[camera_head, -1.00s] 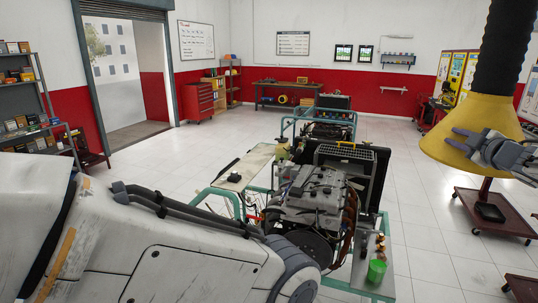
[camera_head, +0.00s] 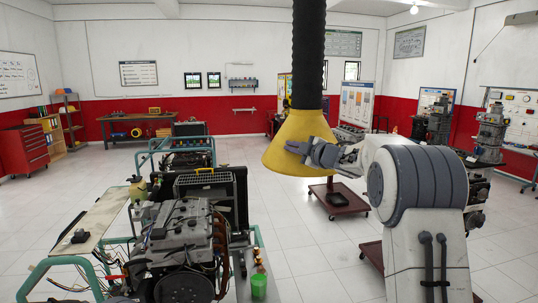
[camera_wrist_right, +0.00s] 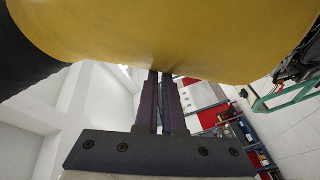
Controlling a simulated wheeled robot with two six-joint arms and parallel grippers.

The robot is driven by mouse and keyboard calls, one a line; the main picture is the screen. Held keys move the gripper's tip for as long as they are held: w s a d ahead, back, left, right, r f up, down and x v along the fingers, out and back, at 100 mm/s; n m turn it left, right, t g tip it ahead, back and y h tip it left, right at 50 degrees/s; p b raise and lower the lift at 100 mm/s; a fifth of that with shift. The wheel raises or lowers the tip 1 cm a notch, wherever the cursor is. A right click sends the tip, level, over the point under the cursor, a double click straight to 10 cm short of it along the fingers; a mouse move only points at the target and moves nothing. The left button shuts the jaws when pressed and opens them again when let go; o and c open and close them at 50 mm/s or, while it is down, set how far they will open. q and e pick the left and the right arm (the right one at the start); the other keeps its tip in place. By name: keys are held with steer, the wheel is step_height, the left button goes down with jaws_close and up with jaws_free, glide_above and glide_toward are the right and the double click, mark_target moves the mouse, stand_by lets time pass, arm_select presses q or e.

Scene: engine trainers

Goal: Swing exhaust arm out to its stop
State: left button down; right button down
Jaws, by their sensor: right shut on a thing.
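The exhaust arm ends in a yellow conical hood (camera_head: 290,145) on a black ribbed hose (camera_head: 309,60), which hangs from above in the head view. My right gripper (camera_head: 296,148) is at the lower part of the hood, shut on its edge. In the right wrist view the yellow hood (camera_wrist_right: 170,40) fills the top, and the gripper fingers (camera_wrist_right: 165,78) reach up to its rim. The fingertips' grip on the rim is partly hidden. My left gripper is not in view.
An engine trainer (camera_head: 180,245) on a green frame stands at lower left, beside a side table (camera_head: 88,225). A dark red wheeled stand (camera_head: 338,198) is below and behind the hood. More engine stands (camera_head: 490,135) are at right. Open tiled floor lies in the middle.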

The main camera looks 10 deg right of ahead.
steer(key=s+d+r+y+b, duration=0.1)
steer(key=s+b, duration=0.1)
steer(key=s, duration=0.3)
steer(key=s+d+r+b, duration=0.1)
steer(key=s+r+b, duration=0.15)
steer(key=s, duration=0.25)
steer(key=s+a+f+m+h+b, duration=0.2)
steer(key=a+f+m+h+b, duration=0.3)
steer(key=a+f, duration=0.55)
steer(key=s+a+f+m+g+b, duration=0.1)
steer(key=s+a+f+m+g, duration=0.15)
steer(key=s+a+f, duration=0.35)
steer(key=s+a+f+m+g+b, duration=0.1)
steer(key=s+a+f+g, duration=0.2)
steer(key=f, duration=0.5)
steer(key=s+a+f+g+b, duration=0.1)
steer(key=s+a+f+g, duration=0.1)
steer(key=s+f+g, duration=0.3)
steer(key=s+a+f+g+b, duration=0.2)
steer(key=s+f+g, duration=0.4)
steer(key=s+f, duration=0.7)
steer(key=s, duration=1.3)
steer(key=shift+s, duration=0.2)
steer(key=shift+f+m, duration=0.1)
steer(key=shift+m, duration=0.15)
